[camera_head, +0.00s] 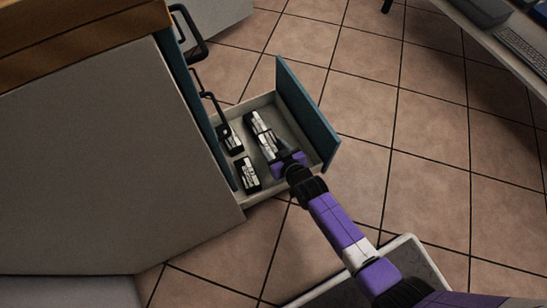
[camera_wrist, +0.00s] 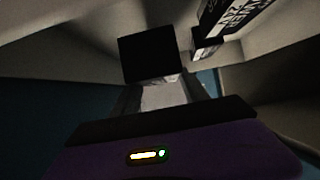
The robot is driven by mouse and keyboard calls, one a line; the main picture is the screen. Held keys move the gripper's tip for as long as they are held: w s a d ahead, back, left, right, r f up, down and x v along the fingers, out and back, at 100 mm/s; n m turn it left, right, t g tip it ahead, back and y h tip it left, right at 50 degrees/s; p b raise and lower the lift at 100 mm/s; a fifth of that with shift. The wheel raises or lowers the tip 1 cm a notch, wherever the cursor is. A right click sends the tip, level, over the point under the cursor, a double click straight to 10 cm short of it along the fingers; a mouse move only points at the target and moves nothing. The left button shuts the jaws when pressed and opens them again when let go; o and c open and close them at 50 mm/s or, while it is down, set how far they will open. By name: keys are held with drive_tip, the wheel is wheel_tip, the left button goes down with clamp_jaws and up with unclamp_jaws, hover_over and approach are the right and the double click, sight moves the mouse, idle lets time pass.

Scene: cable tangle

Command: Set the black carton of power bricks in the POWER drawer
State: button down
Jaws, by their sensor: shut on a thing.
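An open drawer (camera_head: 314,139) with a teal front and pale inside sticks out of the cabinet; I can read no label on it. My gripper (camera_head: 277,156) reaches down into it from the lower right. It is shut on a black carton with white print (camera_head: 264,138), in the drawer's front half. In the wrist view a dark carton face (camera_wrist: 148,55) shows just beyond the fingers (camera_wrist: 165,92). I cannot tell whether the carton touches the drawer floor.
Two other black-and-white cartons, one farther back (camera_head: 231,139) and one nearer (camera_head: 248,175), lie along the cabinet side of the drawer. Black handles (camera_head: 190,35) stick out of the cabinet. A grey tray (camera_head: 415,250) is at the bottom.

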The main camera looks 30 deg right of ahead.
drive_tip(key=shift+f+b, duration=1.45)
drive_tip(key=shift+f, duration=1.2)
drive_tip(key=shift+f, duration=0.1)
drive_tip(key=c, duration=0.6)
unclamp_jaws()
drive_tip(key=shift+s+r+p, duration=0.25)
drive_tip(key=shift+r+p, duration=0.05)
drive_tip(key=shift+p+v, duration=3.15)
drive_tip(key=shift+v, duration=2.55)
